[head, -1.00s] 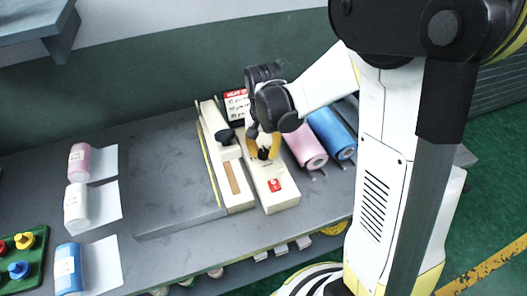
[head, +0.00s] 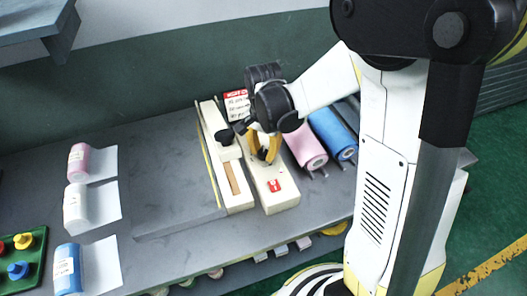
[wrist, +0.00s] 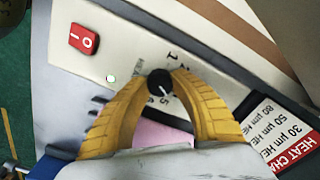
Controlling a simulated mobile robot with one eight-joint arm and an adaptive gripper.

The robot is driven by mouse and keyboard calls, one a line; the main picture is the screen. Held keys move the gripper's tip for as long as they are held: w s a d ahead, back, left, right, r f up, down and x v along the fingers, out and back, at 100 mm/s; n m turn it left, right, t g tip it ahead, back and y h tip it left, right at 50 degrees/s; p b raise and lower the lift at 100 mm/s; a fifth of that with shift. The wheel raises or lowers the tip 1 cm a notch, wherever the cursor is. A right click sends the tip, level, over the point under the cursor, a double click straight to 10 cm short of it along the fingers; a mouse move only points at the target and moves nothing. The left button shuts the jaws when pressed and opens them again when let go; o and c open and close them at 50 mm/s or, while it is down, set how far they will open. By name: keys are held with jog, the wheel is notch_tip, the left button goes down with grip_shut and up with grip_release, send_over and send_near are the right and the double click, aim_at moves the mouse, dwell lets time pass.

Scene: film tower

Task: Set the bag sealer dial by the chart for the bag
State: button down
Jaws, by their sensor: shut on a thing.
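The bag sealer (head: 283,200) is a long cream unit on the grey bench. Its black round dial (wrist: 159,83) sits between the yellow fingertips of my gripper (wrist: 160,80), which is shut on it. A pale mark shows on the dial's lower right, near the 5 and 6; 1 and 2 show above it. Some numbers are hidden. In the head view my gripper (head: 264,152) covers the dial. The heat chart (wrist: 292,150) has a red header and lines for 30, 50 and 80 µm, cut off at the edge; it also stands behind the sealer (head: 236,104).
The sealer's red switch (wrist: 83,39) and a lit green lamp (wrist: 111,79) are close by. Pink (head: 305,148) and blue (head: 333,134) rolls lie right of the sealer. Pink (head: 77,162), white (head: 75,205) and blue (head: 67,270) rolls with sheets lie at left.

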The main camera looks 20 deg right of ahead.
aim_at(263, 152)
jog(key=c, duration=1)
grip_release()
jog(key=shift+c, duration=0.2)
notch_tip(263, 152, up, 12)
